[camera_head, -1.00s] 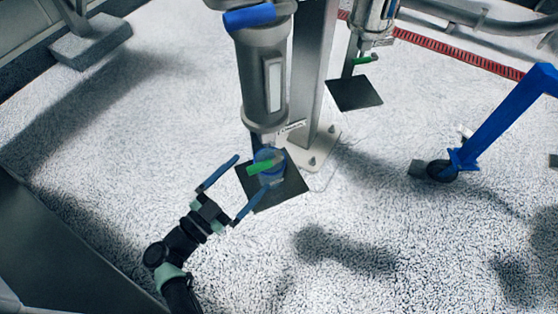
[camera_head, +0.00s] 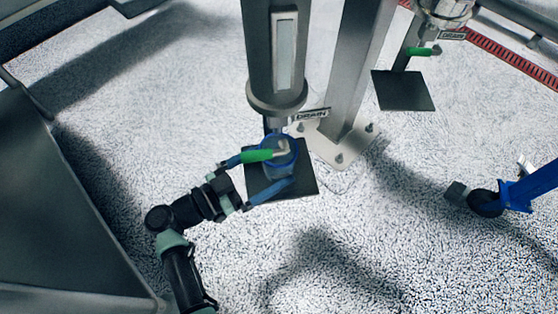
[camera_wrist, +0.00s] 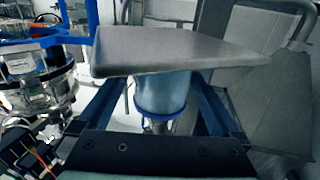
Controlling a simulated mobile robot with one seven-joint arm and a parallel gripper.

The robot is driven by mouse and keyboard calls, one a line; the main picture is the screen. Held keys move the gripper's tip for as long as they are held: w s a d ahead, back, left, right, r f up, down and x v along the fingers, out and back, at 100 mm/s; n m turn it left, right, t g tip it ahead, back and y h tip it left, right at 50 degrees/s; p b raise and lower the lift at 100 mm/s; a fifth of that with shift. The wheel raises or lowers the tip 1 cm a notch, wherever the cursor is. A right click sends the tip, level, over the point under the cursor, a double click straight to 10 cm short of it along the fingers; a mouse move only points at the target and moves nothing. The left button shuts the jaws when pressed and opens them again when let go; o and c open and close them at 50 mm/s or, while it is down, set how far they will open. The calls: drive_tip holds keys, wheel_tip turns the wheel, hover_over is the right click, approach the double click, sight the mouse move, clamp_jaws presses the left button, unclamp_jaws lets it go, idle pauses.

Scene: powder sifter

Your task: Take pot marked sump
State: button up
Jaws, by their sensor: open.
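A translucent bluish pot with a blue rim (camera_head: 280,168) stands on a dark square plate (camera_head: 302,184) under a drain spout. My gripper (camera_head: 268,171) is open, with one blue finger on each side of the pot. In the wrist view the scene appears inverted: the pot (camera_wrist: 162,95) hangs below the plate (camera_wrist: 175,52), between the two fingers, with visible gaps. No sump marking is readable on the pot.
A grey column (camera_head: 360,65) on a bolted base stands right behind the pot, beside a "DRAIN" label (camera_head: 311,115). A second valve (camera_head: 420,52) and plate (camera_head: 403,92) are at the upper right. A blue wheeled frame (camera_head: 530,188) is at right. A grey panel (camera_head: 60,220) stands at left.

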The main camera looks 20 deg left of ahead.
sight(291, 150)
drive_tip(key=b+x, duration=0.1)
drive_tip(key=x, duration=0.1)
drive_tip(key=b+x, duration=0.2)
drive_tip(key=shift+w+d+r, duration=0.1)
drive_tip(key=shift+w+r, duration=0.1)
drive_tip(key=shift+w, duration=0.25)
drive_tip(key=shift+w+d+r, duration=0.2)
drive_tip(key=shift+w, duration=0.15)
drive_tip(key=shift+c, duration=0.2)
drive_tip(key=c, duration=1.1)
